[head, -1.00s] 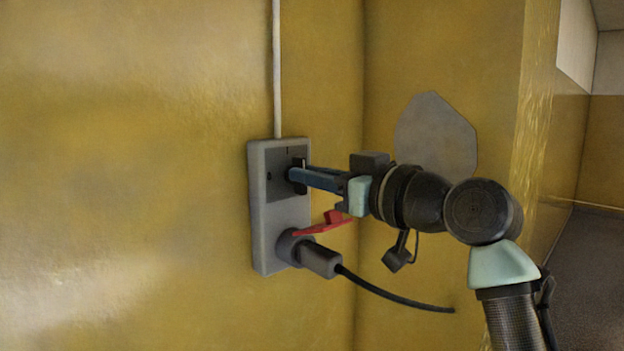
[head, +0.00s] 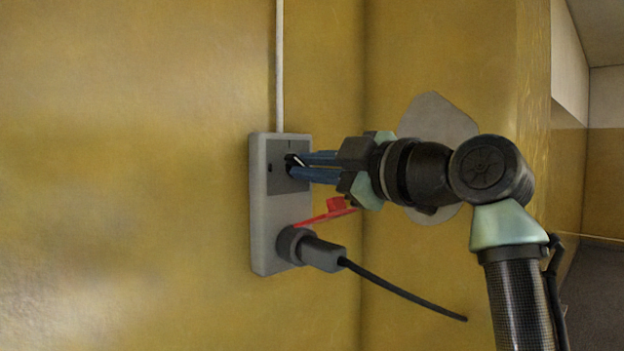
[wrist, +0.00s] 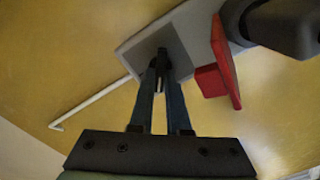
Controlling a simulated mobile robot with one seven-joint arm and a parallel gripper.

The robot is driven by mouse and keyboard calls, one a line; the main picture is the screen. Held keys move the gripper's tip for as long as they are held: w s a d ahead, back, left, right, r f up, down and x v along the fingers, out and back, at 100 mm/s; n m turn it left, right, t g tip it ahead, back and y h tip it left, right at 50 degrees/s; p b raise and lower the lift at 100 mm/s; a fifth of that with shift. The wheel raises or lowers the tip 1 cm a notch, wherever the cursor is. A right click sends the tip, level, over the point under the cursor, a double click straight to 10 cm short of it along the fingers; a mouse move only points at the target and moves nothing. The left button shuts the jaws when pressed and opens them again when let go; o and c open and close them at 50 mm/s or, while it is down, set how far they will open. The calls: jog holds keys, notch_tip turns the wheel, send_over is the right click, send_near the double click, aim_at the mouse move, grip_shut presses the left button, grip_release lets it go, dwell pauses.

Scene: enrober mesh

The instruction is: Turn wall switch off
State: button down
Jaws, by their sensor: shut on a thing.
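The wall switch is a grey box (head: 263,215) on the yellow wall, with a darker plate in its upper half. A small black knob (head: 292,160) with a white line sits on that plate, tilted and partly hidden by my fingers. My gripper (head: 296,167) reaches in from the right with blue fingers, one above the other, shut on the knob. In the wrist view my fingertips (wrist: 161,68) close around the dark knob (wrist: 161,54) in front of the grey plate.
Below the knob a grey plug (head: 322,253) with a black cable sits in the box's socket. A red flap (head: 328,212) sticks out between plug and gripper, close under my fingers. A white conduit (head: 279,65) runs up the wall. A wall corner lies right of the box.

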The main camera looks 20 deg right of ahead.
jog(key=n+b, duration=0.1)
jog(key=n, duration=0.2)
jog(key=shift+f+n, duration=0.15)
jog(key=shift+n, duration=0.25)
jog(key=shift+n+b, duration=0.55)
jog(key=shift+n, duration=1.25)
jog(key=c, duration=0.9)
grip_release()
jog(key=shift+a, duration=0.15)
